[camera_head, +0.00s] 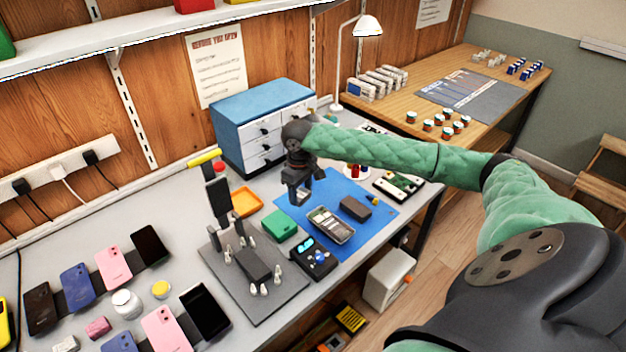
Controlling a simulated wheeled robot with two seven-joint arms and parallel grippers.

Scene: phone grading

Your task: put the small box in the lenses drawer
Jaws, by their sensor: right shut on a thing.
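A blue-topped cabinet (262,100) with white drawers stands at the back of the grey table. Its drawers look closed, and I cannot read which one is for lenses. My right gripper (299,198) points down over the blue mat (345,190), in front of the cabinet. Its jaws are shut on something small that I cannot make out. I cannot tell which box the task means. My left gripper is not in view.
Several phones lie at left.

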